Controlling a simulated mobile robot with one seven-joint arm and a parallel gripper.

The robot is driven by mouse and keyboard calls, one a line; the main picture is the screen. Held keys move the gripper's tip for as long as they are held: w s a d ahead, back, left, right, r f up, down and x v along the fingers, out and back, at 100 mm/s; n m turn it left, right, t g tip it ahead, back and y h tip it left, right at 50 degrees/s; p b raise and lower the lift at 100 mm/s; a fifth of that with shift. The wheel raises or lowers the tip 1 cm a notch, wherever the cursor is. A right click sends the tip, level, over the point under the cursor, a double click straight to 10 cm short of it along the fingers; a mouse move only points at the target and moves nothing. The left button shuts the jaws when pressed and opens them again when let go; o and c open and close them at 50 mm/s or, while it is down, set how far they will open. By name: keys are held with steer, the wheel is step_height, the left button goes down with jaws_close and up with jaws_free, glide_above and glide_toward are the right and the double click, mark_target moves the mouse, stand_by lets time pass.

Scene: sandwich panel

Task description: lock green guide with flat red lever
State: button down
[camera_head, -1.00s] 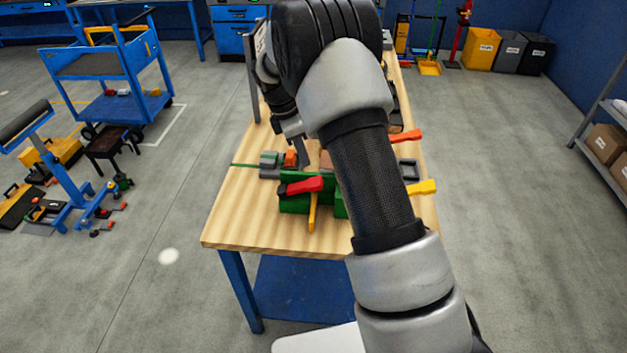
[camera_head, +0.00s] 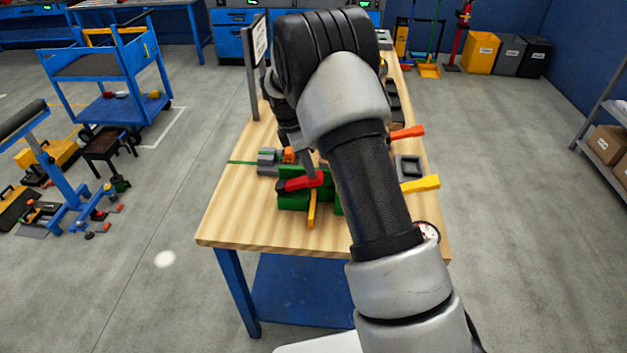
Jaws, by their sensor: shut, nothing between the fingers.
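A green guide block (camera_head: 292,202) sits near the front of the wooden bench. The red lever (camera_head: 297,183) lies flat along its top, with a dark end at the left. A yellow lever (camera_head: 312,209) hangs down the block's front face. My gripper (camera_head: 315,174) is shut and empty, pointing down just behind the right part of the red lever. Whether it touches the lever cannot be told. My arm hides the right end of the green block.
A grey clamp piece (camera_head: 268,161) with a green strip and an orange part (camera_head: 288,155) sit behind the block. Right of my arm, another yellow lever (camera_head: 421,184) and an orange-red lever (camera_head: 407,133) stick out. The bench's front left (camera_head: 235,220) is clear.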

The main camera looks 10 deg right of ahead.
mark_target(309, 179)
steer(key=shift+a+b+x, duration=0.25)
steer(key=shift+b+x, duration=0.3)
steer(key=shift+x, duration=0.4)
steer(key=shift+a+b+x, duration=0.2)
steer(key=shift+b+x, duration=0.3)
steer(key=shift+x, duration=0.5)
steer(key=shift+s+a, duration=0.1)
steer(key=shift+a, duration=0.05)
steer(key=shift+a+r+p, duration=0.25)
steer(key=shift+a+p, duration=0.05)
steer(key=shift+a, duration=0.4)
steer(key=shift+a+r+p, duration=0.3)
steer(key=shift+a, duration=0.4)
steer(key=v, duration=1.7)
steer(key=shift+r, duration=0.2)
